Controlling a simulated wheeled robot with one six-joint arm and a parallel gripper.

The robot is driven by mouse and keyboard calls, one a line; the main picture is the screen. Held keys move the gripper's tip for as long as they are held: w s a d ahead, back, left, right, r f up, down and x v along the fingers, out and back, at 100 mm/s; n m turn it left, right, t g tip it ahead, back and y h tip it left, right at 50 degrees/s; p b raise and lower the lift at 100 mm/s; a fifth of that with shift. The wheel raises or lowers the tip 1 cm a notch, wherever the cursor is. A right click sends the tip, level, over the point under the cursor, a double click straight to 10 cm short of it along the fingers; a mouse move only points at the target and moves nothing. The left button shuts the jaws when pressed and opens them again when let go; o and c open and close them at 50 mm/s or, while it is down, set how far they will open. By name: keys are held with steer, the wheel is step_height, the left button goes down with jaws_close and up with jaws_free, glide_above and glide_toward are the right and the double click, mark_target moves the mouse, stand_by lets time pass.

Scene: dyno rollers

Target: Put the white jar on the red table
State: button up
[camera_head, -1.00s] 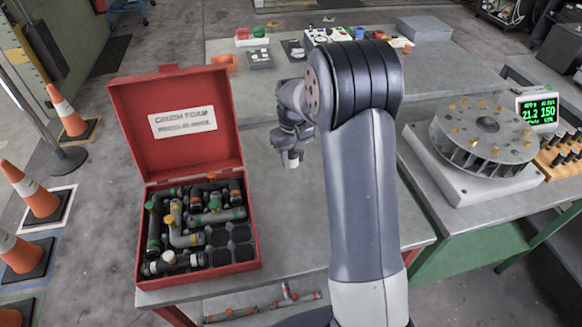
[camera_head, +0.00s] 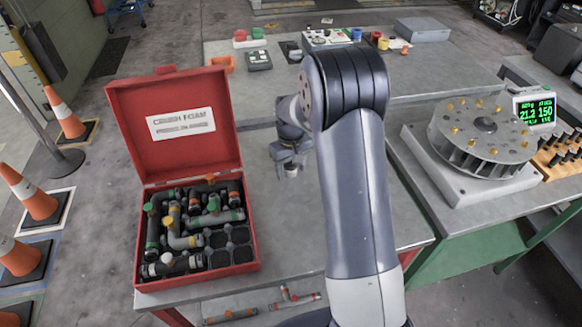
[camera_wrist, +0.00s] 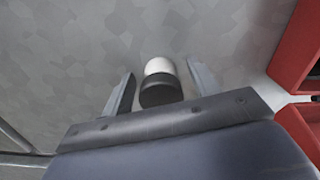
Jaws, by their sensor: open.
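The white jar (camera_wrist: 159,66), with a black part on the side nearer the camera, sits between the spread fingers of my gripper (camera_wrist: 160,75) in the wrist view. Gaps show on both sides of it. In the head view my gripper (camera_head: 290,169) points down low over the red table (camera_head: 285,235), which has a grey top and red frame. The jar is mostly hidden there by my gripper. I cannot tell whether its base touches the tabletop.
An open red case (camera_head: 240,268) with pipe fittings stands on the table left of my gripper. A green-framed table (camera_head: 470,247) with a round rotor (camera_head: 485,140) is at right. Another grey bench (camera_head: 440,75) with small items lies behind. Tabletop right of the case is clear.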

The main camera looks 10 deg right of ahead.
step_height(320, 180, up, 12)
steer(key=shift+r, duration=0.15)
stand_by(0.5)
stand_by(1.2)
